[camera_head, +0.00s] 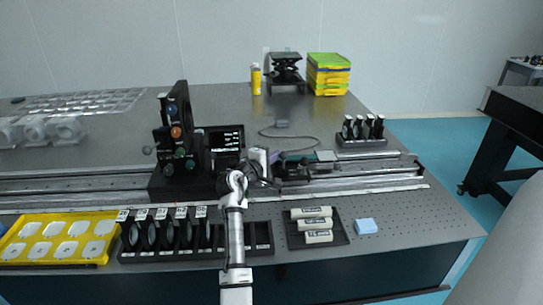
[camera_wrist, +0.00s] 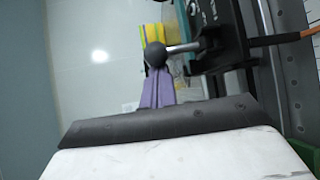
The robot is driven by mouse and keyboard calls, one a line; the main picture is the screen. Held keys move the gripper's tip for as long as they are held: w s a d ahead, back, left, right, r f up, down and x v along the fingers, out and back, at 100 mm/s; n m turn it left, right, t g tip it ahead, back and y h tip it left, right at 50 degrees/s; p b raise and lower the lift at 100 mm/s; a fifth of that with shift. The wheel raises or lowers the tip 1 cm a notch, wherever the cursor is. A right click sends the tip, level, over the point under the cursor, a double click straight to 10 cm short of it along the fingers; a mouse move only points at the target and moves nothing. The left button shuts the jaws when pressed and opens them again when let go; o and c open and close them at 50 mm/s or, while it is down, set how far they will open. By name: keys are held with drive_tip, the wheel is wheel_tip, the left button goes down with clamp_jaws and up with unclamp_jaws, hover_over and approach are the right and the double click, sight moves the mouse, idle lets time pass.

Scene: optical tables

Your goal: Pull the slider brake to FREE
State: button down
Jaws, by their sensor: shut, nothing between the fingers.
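In the wrist view, the brake lever shows as a black ball knob (camera_wrist: 155,54) on a short metal rod (camera_wrist: 184,47), which runs right to a dark carriage (camera_wrist: 225,45). My gripper (camera_wrist: 158,72) has purple fingers that are shut together and empty. Their tips lie just below the knob in this view; I cannot tell whether they touch it. In the head view, my gripper (camera_head: 273,157) is at the rail near the table's middle, beside the carriage. The knob is too small to make out there, and no FREE marking is readable.
A long metal rail (camera_head: 370,183) runs across the table. A black optics mount (camera_head: 174,130) and a small screen (camera_head: 225,138) stand left of my gripper. Lens rack (camera_head: 262,238), weight tray (camera_head: 340,240) and blue block (camera_head: 366,226) lie in front.

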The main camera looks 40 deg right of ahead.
drive_tip(key=s+b+v, duration=0.1)
drive_tip(key=b+v, duration=0.2)
drive_tip(key=v, duration=1.1)
drive_tip(key=shift+a+f, duration=0.15)
drive_tip(key=shift+a, duration=0.05)
drive_tip(key=shift+s, duration=0.15)
idle(0.3)
